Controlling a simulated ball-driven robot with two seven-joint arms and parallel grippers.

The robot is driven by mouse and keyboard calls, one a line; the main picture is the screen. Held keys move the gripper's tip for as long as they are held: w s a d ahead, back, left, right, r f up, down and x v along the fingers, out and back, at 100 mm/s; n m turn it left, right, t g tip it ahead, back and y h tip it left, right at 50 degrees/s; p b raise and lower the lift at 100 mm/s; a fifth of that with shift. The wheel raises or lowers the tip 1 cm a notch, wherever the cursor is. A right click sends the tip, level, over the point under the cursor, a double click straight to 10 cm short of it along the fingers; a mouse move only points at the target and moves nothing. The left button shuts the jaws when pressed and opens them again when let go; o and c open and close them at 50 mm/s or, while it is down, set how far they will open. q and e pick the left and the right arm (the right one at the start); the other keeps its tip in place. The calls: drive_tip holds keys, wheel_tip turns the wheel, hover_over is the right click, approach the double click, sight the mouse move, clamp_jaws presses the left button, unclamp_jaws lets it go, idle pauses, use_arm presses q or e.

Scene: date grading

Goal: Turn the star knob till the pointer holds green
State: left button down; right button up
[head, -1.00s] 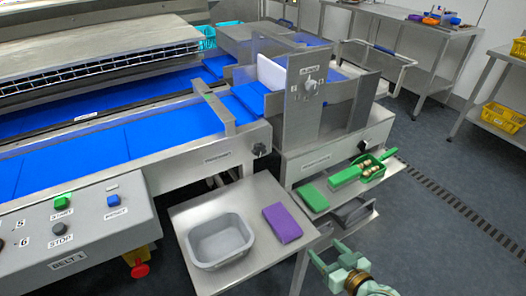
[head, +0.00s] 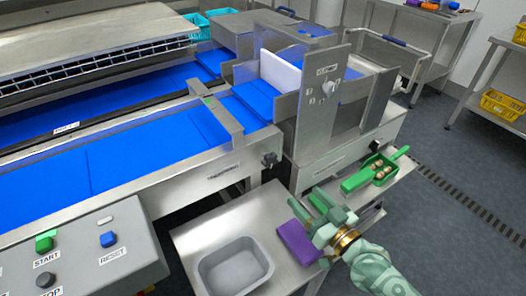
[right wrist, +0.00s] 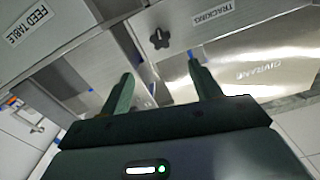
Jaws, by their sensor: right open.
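A dark star knob (head: 269,160) sits on the belt frame's front, right of the tracking label. It also shows in the right wrist view (right wrist: 159,38), with its lobes clear, ahead of my fingers. My right gripper (head: 309,204) is open and empty, below and to the right of the knob in the head view, apart from it. In the right wrist view its two fingers (right wrist: 160,76) stand either side of the knob's line. A small green mark (head: 208,101) shows on the bracket across the belt. I cannot make out a pointer. My left gripper is not in view.
A green tray with dates (head: 372,176) lies to the right. The steel gauge plate (head: 318,115) rises beyond the knob.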

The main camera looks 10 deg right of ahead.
drive_tip(key=b, duration=0.1)
approach(273, 161)
drive_tip(key=b+x, duration=0.2)
drive_tip(key=x, duration=0.7)
drive_tip(key=shift+w+a+f+b, duration=0.1)
drive_tip(key=shift+a+b, duration=0.05)
drive_tip(key=shift+b, duration=0.2)
drive_tip(key=shift+w+a, duration=0.25)
drive_tip(key=shift+w, duration=0.3)
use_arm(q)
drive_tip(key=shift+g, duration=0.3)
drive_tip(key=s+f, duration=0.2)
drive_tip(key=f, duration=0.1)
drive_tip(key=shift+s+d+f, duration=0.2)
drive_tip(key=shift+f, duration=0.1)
